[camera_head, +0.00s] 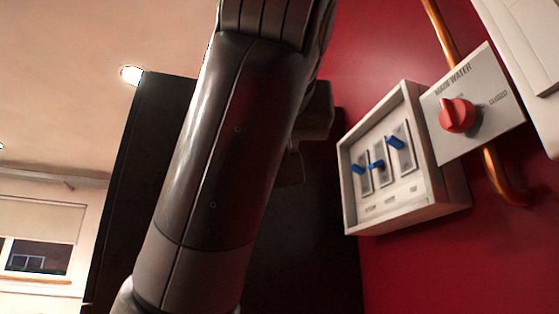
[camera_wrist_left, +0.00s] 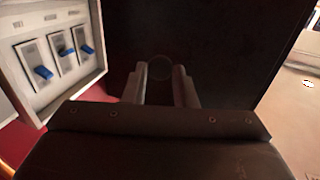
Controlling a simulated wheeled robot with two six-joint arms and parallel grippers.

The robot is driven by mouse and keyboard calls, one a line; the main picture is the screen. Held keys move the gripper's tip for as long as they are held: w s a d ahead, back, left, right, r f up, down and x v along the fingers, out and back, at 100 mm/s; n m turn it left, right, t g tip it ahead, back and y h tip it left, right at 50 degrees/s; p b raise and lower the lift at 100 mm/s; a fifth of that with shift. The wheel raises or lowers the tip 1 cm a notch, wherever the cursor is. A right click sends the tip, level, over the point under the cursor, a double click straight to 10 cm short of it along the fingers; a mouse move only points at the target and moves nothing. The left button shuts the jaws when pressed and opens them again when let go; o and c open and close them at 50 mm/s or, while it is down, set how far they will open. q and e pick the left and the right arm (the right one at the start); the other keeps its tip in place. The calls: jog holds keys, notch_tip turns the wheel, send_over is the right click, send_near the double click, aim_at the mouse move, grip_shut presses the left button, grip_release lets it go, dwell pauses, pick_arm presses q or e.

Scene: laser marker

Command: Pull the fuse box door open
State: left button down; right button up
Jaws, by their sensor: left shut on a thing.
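My left gripper (camera_wrist_left: 158,82) is in the left wrist view, its two fingers a little apart with a dark round ring (camera_wrist_left: 160,68) between their tips, which it is shut on. The ring lies against a large dark panel (camera_wrist_left: 225,45). The panel also shows in the head view (camera_head: 145,130), to the left of a white box (camera_head: 428,205) with blue switches. I cannot tell for sure whether the panel is the fuse box door. The box front is uncovered. My right gripper is not in view.
A main water plate (camera_head: 495,115) with a red knob (camera_head: 457,115) sits right of the box. A copper pipe (camera_head: 508,180) runs down the red wall (camera_head: 400,270). A window (camera_head: 38,257) is at the far left.

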pick_arm(q)
jog(key=shift+s, duration=0.1)
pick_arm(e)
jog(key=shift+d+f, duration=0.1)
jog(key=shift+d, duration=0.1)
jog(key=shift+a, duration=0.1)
pick_arm(q)
jog(key=c, duration=1.2)
grip_release()
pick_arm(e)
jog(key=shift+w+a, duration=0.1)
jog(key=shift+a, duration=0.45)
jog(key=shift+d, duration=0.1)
